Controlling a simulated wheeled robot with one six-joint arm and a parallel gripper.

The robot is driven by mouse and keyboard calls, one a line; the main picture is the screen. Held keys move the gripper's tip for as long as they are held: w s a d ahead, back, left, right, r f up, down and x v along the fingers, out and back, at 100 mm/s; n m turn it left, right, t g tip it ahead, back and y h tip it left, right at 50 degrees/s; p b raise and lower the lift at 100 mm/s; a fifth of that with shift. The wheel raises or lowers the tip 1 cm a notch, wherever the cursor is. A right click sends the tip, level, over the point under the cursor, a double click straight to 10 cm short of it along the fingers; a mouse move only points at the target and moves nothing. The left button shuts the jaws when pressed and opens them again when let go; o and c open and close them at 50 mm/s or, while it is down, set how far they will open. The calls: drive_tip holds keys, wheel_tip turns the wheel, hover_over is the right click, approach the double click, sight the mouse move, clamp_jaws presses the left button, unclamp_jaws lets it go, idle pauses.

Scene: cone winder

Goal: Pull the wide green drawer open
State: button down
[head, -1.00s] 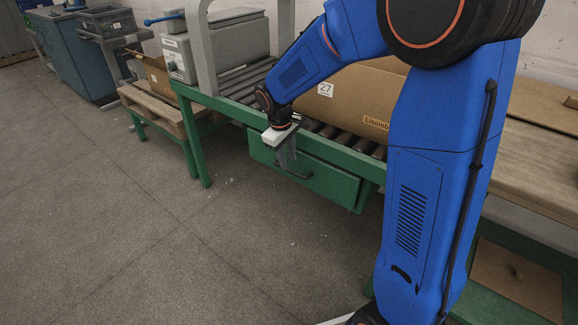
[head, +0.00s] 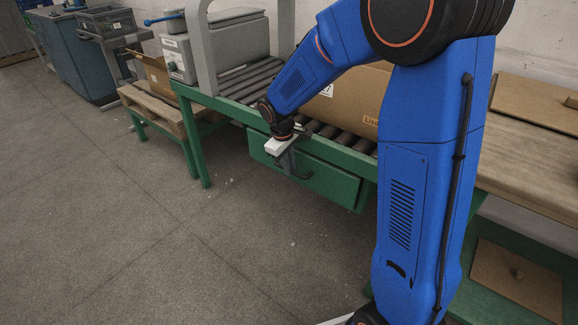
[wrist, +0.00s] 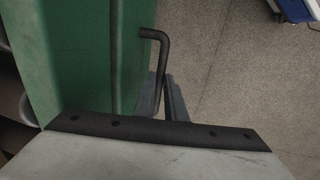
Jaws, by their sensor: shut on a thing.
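The wide green drawer (head: 330,183) sits under the roller table, and its front looks close to flush with the green frame. Its dark bar handle (head: 303,176) stands out from the front. In the wrist view the bent handle (wrist: 154,34) sticks out from the green front (wrist: 131,60). My gripper (head: 288,163) reaches down in front of the drawer. In the wrist view my gripper's dark fingers (wrist: 165,92) are shut on the handle; the wrist body hides part of the grip.
A cardboard box (head: 345,100) lies on the rollers (head: 245,82) above the drawer. A grey machine (head: 215,45) stands at the table's left end. A wooden pallet (head: 155,105) is further left. The grey floor (head: 190,240) in front of the drawer is clear.

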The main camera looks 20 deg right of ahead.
drive_tip(key=shift+a, duration=0.1)
drive_tip(key=s+a, duration=0.9)
drive_tip(key=a, duration=0.3)
drive_tip(key=s+a, duration=0.9)
drive_tip(key=a, duration=0.4)
drive_tip(key=shift+s+a, duration=0.3)
drive_tip(key=shift+s, duration=0.05)
drive_tip(key=c, duration=1.8)
unclamp_jaws()
drive_tip(key=shift+r, duration=0.1)
drive_tip(key=a+r, duration=0.1)
drive_tip(key=r, duration=0.4)
drive_tip(key=s+a+r, duration=0.1)
drive_tip(key=r, duration=0.5)
drive_tip(key=s+r, duration=0.1)
drive_tip(key=r, duration=0.5)
drive_tip(key=shift+a, duration=0.4)
drive_tip(key=shift+d, duration=0.1)
